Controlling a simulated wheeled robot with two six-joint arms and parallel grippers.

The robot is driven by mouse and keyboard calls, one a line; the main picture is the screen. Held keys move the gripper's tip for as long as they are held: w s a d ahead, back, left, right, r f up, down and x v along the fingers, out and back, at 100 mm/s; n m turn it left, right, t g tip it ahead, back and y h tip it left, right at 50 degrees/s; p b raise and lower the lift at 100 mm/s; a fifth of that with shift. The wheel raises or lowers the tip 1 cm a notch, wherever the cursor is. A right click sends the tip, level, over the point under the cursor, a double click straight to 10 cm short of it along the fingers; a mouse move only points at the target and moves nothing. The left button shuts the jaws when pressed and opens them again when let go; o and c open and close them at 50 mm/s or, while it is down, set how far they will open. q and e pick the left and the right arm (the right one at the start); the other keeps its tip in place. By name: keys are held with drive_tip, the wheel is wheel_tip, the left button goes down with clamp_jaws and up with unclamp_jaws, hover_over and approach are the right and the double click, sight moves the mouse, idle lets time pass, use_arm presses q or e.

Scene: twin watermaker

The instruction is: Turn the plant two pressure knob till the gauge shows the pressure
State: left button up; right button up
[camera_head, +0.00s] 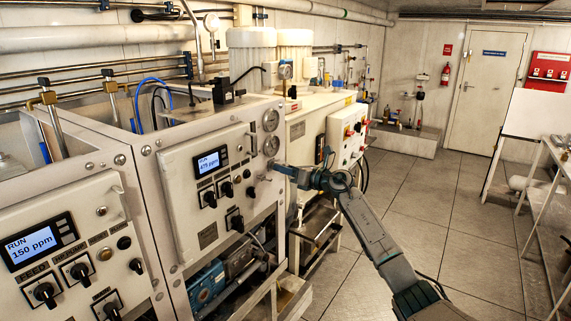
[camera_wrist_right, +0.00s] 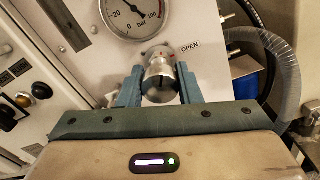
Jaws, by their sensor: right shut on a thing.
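The silver pressure knob (camera_wrist_right: 160,84) sits between the two fingers of my right gripper (camera_wrist_right: 158,88) in the right wrist view, below a word "OPEN" and red marks on the panel. The gripper is shut on the knob. In the head view, my right gripper (camera_head: 272,168) reaches the right edge of the middle cabinet's panel (camera_head: 185,195), and the knob is mostly hidden there. A round gauge (camera_wrist_right: 136,16) marked in bar is just above the knob; its top is cut off, and its needle points to the upper left. My left gripper is not in view.
The middle cabinet's display (camera_head: 210,162) reads RUN and about 475 ppm. The nearer cabinet's display (camera_head: 38,240) reads RUN 150 ppm. A thick grey hose (camera_wrist_right: 278,75) curves right of the knob.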

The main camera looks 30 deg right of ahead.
drive_tip(key=shift+r+m, duration=0.15)
drive_tip(key=shift+m, duration=0.35)
drive_tip(key=shift+m+p, duration=0.3)
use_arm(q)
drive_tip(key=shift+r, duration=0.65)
use_arm(e)
drive_tip(key=shift+f, duration=0.2)
drive_tip(key=o, duration=1)
drive_tip(key=shift+s+d+f, duration=0.1)
drive_tip(key=shift+s+d, duration=0.1)
drive_tip(key=shift+s, duration=0.1)
use_arm(q)
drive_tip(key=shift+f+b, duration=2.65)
drive_tip(key=shift+b, duration=0.05)
use_arm(e)
drive_tip(key=shift+v, duration=5.05)
